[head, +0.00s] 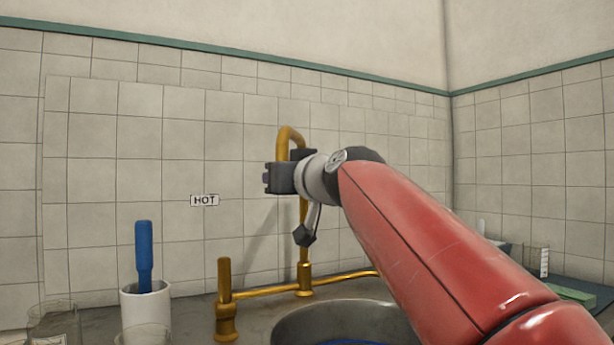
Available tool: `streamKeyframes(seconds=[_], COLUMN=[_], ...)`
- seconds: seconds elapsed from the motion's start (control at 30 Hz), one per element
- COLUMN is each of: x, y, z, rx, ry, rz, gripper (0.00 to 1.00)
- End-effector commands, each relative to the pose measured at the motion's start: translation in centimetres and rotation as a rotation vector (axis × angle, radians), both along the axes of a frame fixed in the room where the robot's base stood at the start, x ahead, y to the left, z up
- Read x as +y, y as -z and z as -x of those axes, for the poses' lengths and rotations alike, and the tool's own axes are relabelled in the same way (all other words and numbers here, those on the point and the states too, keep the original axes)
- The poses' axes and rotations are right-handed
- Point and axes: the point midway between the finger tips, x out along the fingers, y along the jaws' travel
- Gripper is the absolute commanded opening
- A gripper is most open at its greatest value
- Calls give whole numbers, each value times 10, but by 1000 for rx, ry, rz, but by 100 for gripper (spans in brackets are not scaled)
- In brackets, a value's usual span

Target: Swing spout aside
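The brass spout (287,133) arches at the top of an upright brass pipe (304,248), which rises from the tap's brass base pipe behind the basin. My gripper (275,178) is at the height of the spout's bend, in front of it in the picture. It hides the spout's lower end and the upper part of the pipe. Its fingers point left, and the gap between them does not show clearly. I cannot tell whether it touches or grips the spout. A brass handle post (224,285) stands upright at the tap's left end.
A round grey basin (290,325) with something blue inside stands below the spout. A white cup (130,312) holds a blue-handled tool (143,258). Glass vessels (55,322) stand at the lower left. A green block (570,294) lies at right.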

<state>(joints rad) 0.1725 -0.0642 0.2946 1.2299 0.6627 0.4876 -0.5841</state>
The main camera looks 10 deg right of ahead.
Motion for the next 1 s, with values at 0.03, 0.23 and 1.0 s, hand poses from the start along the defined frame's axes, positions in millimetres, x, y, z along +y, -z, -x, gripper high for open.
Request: streamKeyframes(seconds=[0.03, 0.23, 1.0], x=[6, 14, 13], y=[0, 0, 1], z=[0, 1, 1], rx=[1, 1, 1], ry=[-9, -18, -15], rz=[0, -1, 0], gripper=[0, 0, 47])
